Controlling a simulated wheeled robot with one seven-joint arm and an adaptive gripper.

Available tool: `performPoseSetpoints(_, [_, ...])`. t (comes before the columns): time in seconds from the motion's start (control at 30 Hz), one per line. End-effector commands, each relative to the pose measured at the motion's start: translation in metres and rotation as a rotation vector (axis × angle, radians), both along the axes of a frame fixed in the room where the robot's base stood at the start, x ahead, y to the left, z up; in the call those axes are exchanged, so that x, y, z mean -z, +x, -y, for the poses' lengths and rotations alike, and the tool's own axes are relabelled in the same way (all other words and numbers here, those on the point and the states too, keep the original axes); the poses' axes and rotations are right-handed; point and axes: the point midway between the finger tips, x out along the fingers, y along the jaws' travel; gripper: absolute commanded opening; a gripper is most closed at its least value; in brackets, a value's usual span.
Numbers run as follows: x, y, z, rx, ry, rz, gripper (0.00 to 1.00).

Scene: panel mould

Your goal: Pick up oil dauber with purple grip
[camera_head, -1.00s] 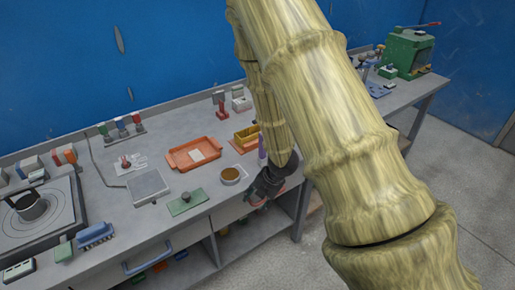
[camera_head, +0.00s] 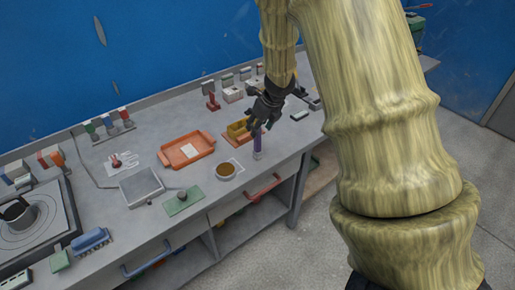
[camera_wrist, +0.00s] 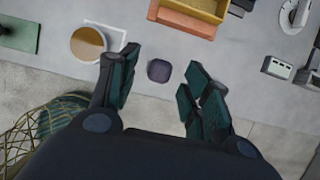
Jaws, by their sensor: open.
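The oil dauber with the purple grip (camera_head: 258,142) stands upright near the front edge of the bench, to the right of a round brown-filled dish. In the wrist view it shows end-on as a small dark purple rounded square (camera_wrist: 159,70). My gripper (camera_head: 260,122) is at the dauber's upper end in the head view. In the wrist view my gripper (camera_wrist: 160,76) is open, with a finger on either side of the dauber and gaps between. Nothing is held. I cannot tell the exact height between fingertips and dauber.
The brown-filled dish (camera_head: 226,170) and an orange tray (camera_head: 187,150) are left of the dauber. A yellow bin (camera_head: 238,131) stands just behind it. A green plate (camera_head: 183,202) lies further left. The bench's front edge (camera_wrist: 155,94) is close to the dauber.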

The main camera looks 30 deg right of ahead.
Motion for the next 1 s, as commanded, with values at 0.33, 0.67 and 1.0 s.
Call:
performPoseSetpoints(0.33, [0.018,0.008,-0.001,0.001,0.002,-0.002,0.48])
performPoseSetpoints(0.67, [0.051,0.024,-0.001,0.002,0.002,-0.001,0.48])
performPoseSetpoints(1.0, [0.056,0.026,-0.001,0.002,0.0,0.0,0.48])
